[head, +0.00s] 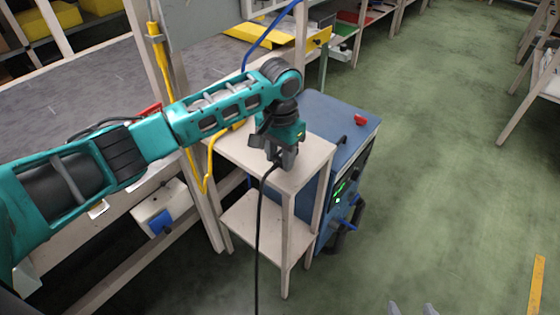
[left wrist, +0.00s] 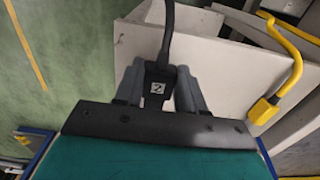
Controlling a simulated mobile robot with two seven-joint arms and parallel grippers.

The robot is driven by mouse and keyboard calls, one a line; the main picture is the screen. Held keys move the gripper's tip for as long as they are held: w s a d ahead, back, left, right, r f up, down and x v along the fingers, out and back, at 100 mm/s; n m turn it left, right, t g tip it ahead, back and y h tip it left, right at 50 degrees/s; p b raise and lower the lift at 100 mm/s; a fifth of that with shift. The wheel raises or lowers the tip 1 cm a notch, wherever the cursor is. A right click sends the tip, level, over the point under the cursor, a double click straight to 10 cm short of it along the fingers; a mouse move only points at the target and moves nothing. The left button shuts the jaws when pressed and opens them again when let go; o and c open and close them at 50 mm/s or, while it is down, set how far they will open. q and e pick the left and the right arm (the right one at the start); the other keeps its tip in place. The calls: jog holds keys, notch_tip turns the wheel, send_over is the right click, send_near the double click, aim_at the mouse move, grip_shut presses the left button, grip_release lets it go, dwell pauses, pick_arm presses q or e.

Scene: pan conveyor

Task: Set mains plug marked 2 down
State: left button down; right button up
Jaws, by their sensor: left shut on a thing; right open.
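My left gripper (head: 283,160) is shut on the black mains plug marked 2 (left wrist: 157,88), which sits between its two grey fingers in the left wrist view. The plug's black cable (head: 259,235) hangs down over the front of a small pale stand (head: 308,172). The gripper points down over the stand's top; I cannot tell whether the plug touches it. In the head view the plug is mostly hidden by the fingers. My right gripper (head: 411,308) shows only its fingertips at the bottom edge, apart and empty.
A blue machine (head: 335,115) with a red knob (head: 361,119) stands close behind and right of the stand. A yellow cable (head: 187,155) hangs to the left; its yellow plug (left wrist: 263,112) shows in the left wrist view. The stand has a lower shelf (head: 255,225). Open green floor lies right.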

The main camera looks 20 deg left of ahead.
aim_at(280, 158)
pick_arm(q)
notch_tip(280, 158, down, 2)
dwell(0.4)
jog(key=c, duration=0.7)
grip_release()
jog(key=shift+f, duration=0.1)
jog(key=shift+o, duration=0.2)
notch_tip(280, 158, up, 12)
jog(key=p, duration=0.1)
jog(key=shift+p, duration=0.3)
